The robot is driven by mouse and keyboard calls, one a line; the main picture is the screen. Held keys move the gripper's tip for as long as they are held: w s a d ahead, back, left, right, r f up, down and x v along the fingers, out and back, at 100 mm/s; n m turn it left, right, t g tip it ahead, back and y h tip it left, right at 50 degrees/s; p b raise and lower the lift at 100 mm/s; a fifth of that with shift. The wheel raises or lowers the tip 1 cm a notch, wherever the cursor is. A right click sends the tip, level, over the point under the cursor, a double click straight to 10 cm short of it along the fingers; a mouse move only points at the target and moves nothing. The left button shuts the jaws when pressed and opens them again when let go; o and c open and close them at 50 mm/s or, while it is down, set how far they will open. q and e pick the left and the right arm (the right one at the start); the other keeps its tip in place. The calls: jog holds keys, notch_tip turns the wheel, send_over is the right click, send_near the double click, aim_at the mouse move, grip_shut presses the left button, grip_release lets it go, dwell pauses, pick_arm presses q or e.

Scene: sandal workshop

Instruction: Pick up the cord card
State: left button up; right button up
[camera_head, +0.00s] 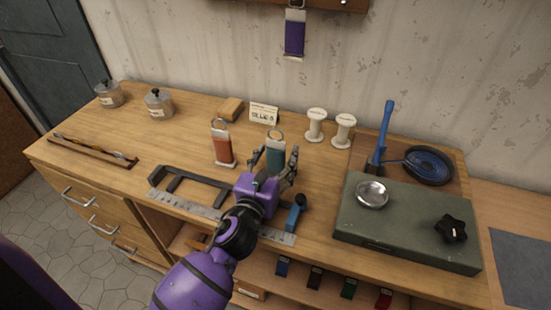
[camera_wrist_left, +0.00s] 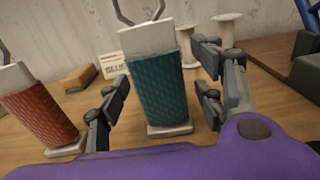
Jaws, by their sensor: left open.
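A teal cord card (camera_head: 275,150) with pale ends and a wire loop on top stands upright on the workbench. My left gripper (camera_head: 276,163) is open right at it, with its fingers on both sides. In the left wrist view the teal card (camera_wrist_left: 156,88) stands between the spread fingers, and gaps show beside it. An orange-red cord card (camera_head: 222,145) stands upright to its left; it also shows in the left wrist view (camera_wrist_left: 40,108). A purple cord card (camera_head: 294,34) hangs on the wall. My right gripper is not in view.
A small sign (camera_head: 263,114), a wooden block (camera_head: 231,108) and two white spools (camera_head: 316,125) stand behind the cards. A dark frame (camera_head: 186,182), a metal ruler (camera_head: 178,205) and a blue tool (camera_head: 295,212) lie near the front edge. A green case (camera_head: 400,222) is at right.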

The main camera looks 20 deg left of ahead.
aim_at(274, 151)
pick_arm(q)
jog(key=shift+c, duration=0.2)
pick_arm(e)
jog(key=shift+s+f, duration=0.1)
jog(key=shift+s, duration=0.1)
pick_arm(q)
jog(key=shift+s, duration=0.1)
jog(key=shift+c, duration=1.4)
jog(key=c, duration=1)
jog(key=shift+r, duration=0.15)
jog(key=shift+r, duration=0.25)
notch_tip(274, 151, up, 3)
jog(key=shift+f+p, duration=0.1)
jog(key=shift+p, duration=0.4)
jog(key=shift+s+a+r+p, duration=0.2)
jog(key=shift+s+a+r, duration=2.2)
jog(key=shift+a, duration=0.15)
jog(key=shift+s+a+r+p, duration=0.2)
jog(key=shift+s+a+r, duration=2.15)
jog(key=shift+a, duration=0.2)
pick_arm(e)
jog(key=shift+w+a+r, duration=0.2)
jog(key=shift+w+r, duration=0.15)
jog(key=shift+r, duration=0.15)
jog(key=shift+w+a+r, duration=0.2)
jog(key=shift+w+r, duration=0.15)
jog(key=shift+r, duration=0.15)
